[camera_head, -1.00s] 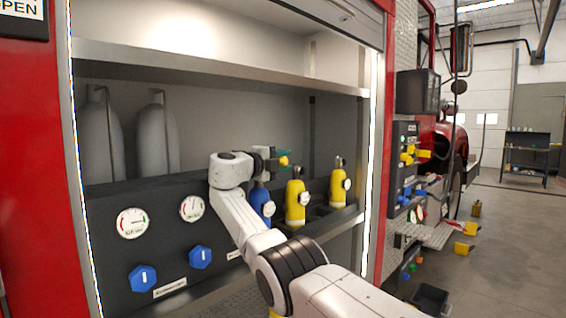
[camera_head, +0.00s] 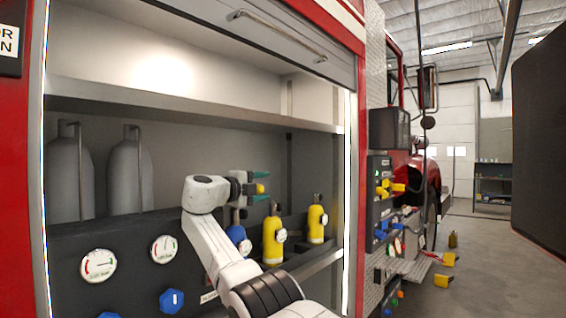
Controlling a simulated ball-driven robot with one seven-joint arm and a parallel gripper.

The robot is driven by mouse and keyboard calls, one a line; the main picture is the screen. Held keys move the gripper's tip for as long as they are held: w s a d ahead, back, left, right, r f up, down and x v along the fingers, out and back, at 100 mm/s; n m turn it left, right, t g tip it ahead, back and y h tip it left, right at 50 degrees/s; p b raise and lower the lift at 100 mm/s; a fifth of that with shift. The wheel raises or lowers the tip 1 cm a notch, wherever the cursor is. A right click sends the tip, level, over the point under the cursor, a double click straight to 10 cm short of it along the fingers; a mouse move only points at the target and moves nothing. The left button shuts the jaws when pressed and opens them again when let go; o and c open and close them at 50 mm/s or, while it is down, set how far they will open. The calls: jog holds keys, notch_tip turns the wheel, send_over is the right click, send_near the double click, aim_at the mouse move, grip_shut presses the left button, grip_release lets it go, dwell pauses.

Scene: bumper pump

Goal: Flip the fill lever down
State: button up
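A dark control panel (camera_head: 380,205) on the side of the red fire truck carries yellow levers (camera_head: 390,188) and blue handles (camera_head: 381,232) below them. Which of these is the fill lever I cannot tell; its label is too small to read. My gripper (camera_head: 263,187) is in front of the open equipment bay, left of the panel and well apart from it. Its two green-tipped fingers are spread, one above the other. A small yellow piece shows between them and seems to be part of the gripper.
A bay post (camera_head: 349,190) lies between gripper and panel. Yellow objects (camera_head: 443,280) lie on the floor. A large dark surface (camera_head: 540,140) fills the far right.

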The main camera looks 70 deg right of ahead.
jog(key=s+a+r+b, duration=0.2)
jog(key=s+a+r, duration=0.5)
jog(key=s+r, duration=0.2)
jog(key=shift+s+a+b, duration=0.15)
jog(key=shift+s+b, duration=0.25)
jog(key=shift+s, duration=0.6)
jog(key=shift+f, duration=0.1)
